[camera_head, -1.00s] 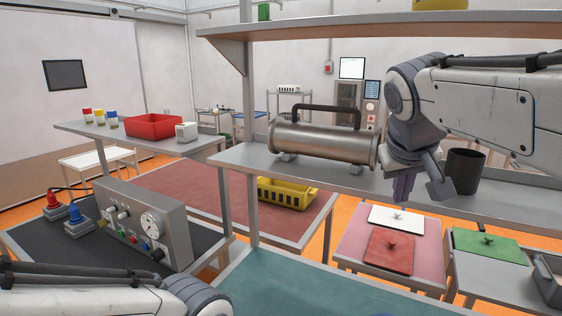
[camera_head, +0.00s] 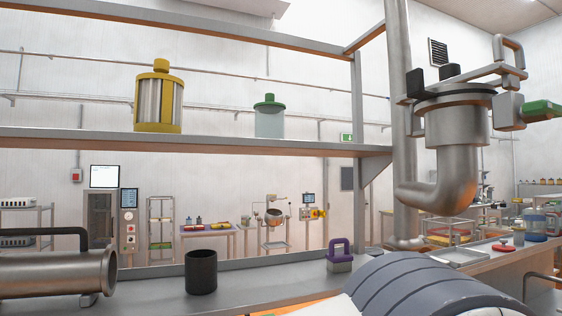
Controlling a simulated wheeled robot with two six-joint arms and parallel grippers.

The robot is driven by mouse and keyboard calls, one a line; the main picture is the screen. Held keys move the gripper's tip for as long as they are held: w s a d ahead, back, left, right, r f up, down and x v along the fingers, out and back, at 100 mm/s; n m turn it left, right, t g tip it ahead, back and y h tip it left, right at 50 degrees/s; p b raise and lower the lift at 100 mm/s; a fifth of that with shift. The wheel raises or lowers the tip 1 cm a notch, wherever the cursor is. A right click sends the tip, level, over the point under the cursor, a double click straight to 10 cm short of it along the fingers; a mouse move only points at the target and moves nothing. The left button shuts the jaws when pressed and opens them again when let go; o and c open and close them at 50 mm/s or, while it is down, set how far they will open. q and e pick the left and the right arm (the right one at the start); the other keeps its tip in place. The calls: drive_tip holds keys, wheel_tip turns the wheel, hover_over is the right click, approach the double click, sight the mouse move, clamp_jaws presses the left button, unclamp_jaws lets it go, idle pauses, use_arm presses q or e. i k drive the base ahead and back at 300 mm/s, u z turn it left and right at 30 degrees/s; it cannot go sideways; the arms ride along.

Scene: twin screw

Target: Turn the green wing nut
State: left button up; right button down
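A large grey rounded link of my arm fills the bottom right foreground. Neither of my grippers shows in the head view, and nothing of mine is near the green part.
A yellow canister (camera_head: 158,100) and a green-lidded jar (camera_head: 269,120) stand above.

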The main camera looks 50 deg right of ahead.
sight(542, 110)
drive_tip(key=z, duration=3.5)
drive_tip(key=k, duration=0.85)
drive_tip(key=z, duration=0.4)
